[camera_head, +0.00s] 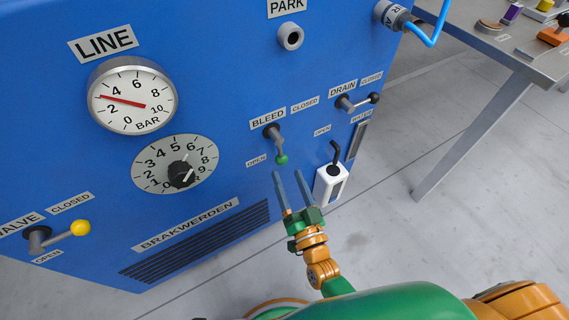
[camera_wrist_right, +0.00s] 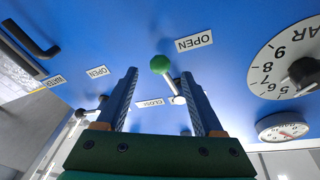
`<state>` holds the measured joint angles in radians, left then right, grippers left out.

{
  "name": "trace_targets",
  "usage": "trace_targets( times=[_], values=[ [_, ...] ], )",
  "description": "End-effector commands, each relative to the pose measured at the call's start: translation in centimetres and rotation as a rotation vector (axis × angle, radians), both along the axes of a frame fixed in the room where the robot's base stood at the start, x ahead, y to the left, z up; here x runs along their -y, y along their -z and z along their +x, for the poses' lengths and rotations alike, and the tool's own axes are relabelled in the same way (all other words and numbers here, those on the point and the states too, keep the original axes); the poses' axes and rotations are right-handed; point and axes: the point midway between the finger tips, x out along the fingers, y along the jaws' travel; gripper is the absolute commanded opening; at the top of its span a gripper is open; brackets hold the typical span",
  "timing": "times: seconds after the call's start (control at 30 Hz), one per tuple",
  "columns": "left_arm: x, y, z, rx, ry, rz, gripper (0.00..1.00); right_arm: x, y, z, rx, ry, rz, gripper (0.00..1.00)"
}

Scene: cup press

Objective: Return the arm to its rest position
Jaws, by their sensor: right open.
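My right gripper (camera_head: 287,172) is in front of the blue panel, low and right of centre, with its two fingers apart and nothing between them. In the head view its tips are just below the green knob of the bleed lever (camera_head: 276,142). That lever hangs down, near its OPEN label. In the right wrist view the green knob (camera_wrist_right: 160,64) shows between and just beyond the open fingertips (camera_wrist_right: 160,73); I cannot tell the exact gap. My right arm reaches in from the bottom right. My left gripper is not in view.
A white box with a black hook (camera_head: 331,183) is close right of the gripper. A yellow-knobbed valve lever (camera_head: 62,232) is at left. A metal table (camera_head: 490,48) stands at the upper right; the floor between is clear.

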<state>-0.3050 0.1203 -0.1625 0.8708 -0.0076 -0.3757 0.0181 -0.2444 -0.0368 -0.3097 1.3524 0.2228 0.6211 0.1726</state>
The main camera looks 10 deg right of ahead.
Motion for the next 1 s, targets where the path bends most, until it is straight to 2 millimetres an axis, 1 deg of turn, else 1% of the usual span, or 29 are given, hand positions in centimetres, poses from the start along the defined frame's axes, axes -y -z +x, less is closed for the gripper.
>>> trace_targets(
  times=[0.03,0.1,0.2,0.57,0.63,0.67,0.73,0.77,0.8,0.87,0.9,0.97,1.0],
  values=[
    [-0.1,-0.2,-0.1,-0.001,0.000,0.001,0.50,0.1,0.1,-0.9,-0.004,-0.001,-0.002,0.69],
    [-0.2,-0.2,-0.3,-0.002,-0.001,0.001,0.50,0.3,0.3,-1.9,-0.002,0.000,0.000,0.69],
    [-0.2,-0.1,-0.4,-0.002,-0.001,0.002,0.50,0.4,0.3,-2.4,0.000,0.000,0.000,0.69],
    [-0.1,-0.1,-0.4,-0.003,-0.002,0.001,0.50,0.4,0.4,-2.5,0.000,0.000,0.001,0.69],
    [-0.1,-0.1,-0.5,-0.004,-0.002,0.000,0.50,0.4,1.2,-2.5,-0.028,-0.006,-0.016,0.69],
    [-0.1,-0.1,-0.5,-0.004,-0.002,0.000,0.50,0.4,2.3,-2.6,-0.063,-0.015,-0.038,0.69],
    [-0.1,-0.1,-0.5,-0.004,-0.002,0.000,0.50,0.5,6.7,-3.3,-0.209,-0.049,-0.128,0.69],
    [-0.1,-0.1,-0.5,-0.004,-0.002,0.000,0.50,0.8,9.2,-3.9,-0.295,-0.068,-0.180,0.69],
    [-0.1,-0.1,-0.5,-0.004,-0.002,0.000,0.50,1.5,12.8,-5.2,-0.420,-0.095,-0.253,0.69],
    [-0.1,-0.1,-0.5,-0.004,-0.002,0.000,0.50,2.8,17.6,-7.7,-0.601,-0.132,-0.355,0.69],
    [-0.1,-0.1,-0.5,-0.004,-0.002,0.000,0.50,3.8,20.2,-9.4,-0.708,-0.154,-0.410,0.69],
    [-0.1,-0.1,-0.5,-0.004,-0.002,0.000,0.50,5.4,23.5,-12.2,-0.855,-0.182,-0.486,0.69],
    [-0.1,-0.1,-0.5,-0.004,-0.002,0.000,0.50,6.5,25.2,-14.1,-0.945,-0.200,-0.529,0.69]
  ],
)
